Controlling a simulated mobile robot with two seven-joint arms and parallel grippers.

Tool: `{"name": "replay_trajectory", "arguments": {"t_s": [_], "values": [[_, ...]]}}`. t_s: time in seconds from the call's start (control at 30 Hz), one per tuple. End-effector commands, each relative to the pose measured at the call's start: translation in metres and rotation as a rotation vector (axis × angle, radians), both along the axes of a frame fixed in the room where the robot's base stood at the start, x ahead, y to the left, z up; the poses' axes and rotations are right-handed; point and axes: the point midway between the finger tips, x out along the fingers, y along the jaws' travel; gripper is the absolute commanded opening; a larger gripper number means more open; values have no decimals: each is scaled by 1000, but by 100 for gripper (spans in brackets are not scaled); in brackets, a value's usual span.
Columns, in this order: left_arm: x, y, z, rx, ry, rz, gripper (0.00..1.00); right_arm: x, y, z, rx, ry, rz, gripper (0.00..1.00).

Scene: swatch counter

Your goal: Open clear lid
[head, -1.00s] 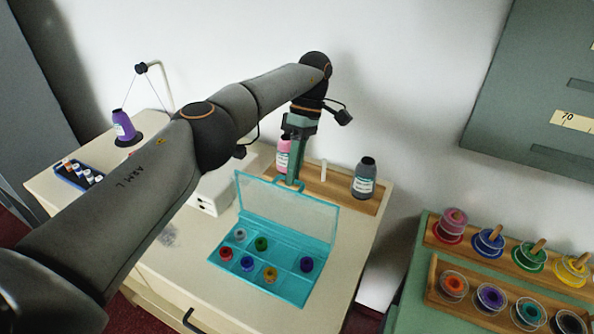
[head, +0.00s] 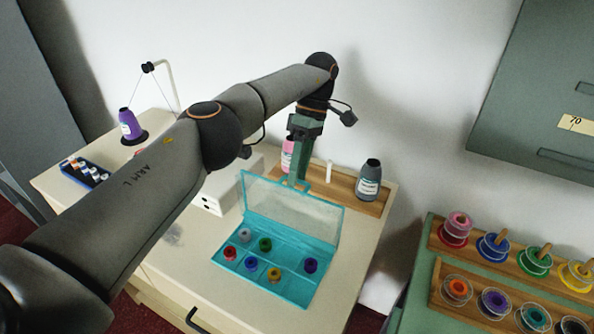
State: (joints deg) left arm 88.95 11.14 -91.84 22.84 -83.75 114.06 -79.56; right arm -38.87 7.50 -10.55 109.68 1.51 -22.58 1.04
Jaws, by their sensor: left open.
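A teal box (head: 318,292) sits on the cream counter, with several coloured bobbins in its compartments. Its clear lid (head: 295,215) stands raised and tilted back along the box's far edge. My left gripper (head: 297,180) is open, pointing down just behind the lid's upper edge near a small tab. I cannot tell whether its fingers touch the lid. My right gripper is not in view.
Behind the box, a wooden tray (head: 345,194) holds a pink bottle (head: 288,156), a white peg and a dark bottle (head: 368,180). A white box stands left of the teal box. Spool racks (head: 480,262) are at right.

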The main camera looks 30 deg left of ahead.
Motion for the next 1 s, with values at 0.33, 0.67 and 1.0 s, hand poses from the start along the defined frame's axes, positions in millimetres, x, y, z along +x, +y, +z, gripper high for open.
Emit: {"name": "replay_trajectory", "arguments": {"t_s": [0.33,0.67,1.0], "values": [[-7,-2,38,0,-3,-1,42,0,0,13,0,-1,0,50],[-28,-11,65,1,-2,-3,42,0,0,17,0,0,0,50],[-63,-27,93,0,-1,-3,42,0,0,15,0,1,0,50]]}}
